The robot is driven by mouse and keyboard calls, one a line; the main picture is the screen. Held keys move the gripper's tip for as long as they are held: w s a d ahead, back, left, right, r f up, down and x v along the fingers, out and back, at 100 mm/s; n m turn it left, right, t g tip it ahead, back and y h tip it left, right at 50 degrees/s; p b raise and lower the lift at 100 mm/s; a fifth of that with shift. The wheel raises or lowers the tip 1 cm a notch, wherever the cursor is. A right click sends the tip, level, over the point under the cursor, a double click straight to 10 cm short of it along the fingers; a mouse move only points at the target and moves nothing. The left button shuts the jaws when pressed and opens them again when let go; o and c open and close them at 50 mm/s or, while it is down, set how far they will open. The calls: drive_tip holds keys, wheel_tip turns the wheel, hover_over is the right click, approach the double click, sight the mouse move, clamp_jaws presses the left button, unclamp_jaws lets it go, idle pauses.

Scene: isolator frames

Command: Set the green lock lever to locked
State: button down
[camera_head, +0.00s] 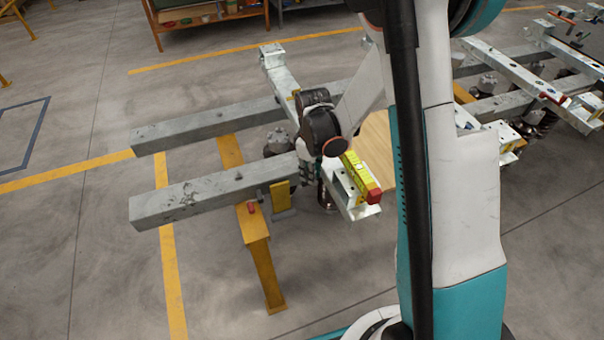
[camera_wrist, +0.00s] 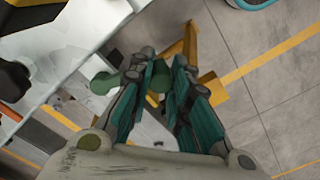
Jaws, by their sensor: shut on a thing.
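My gripper (camera_wrist: 161,70) has its two teal-padded fingers closed around a green part, the green lock lever (camera_wrist: 160,77), in the wrist view. A green rounded end (camera_wrist: 104,83) shows just left of the fingers; I cannot tell whether it belongs to the same lever. In the head view my gripper (camera_head: 309,172) points down beside the near end of the pale metal frame. The lever is mostly hidden there by my wrist and fingers, so its exact angle cannot be told.
A yellow bar with a red end block (camera_head: 373,195) lies on the frame end just right of my gripper. Grey beams (camera_head: 215,198) extend left on a yellow trestle (camera_head: 254,225). A similar frame (camera_head: 520,75) stands at right. Floor at left is clear.

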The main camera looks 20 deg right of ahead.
drive_tip(key=shift+s+d+n+b, duration=0.1)
drive_tip(key=shift+d+n+b, duration=0.25)
drive_tip(key=shift+d+n, duration=0.75)
drive_tip(key=shift+d, duration=0.25)
drive_tip(key=c, duration=1.5)
unclamp_jaws()
drive_tip(key=shift+d, duration=0.1)
drive_tip(key=shift+o, duration=0.2)
drive_tip(key=shift+r, duration=0.15)
wheel_tip(320, 180, up, 12)
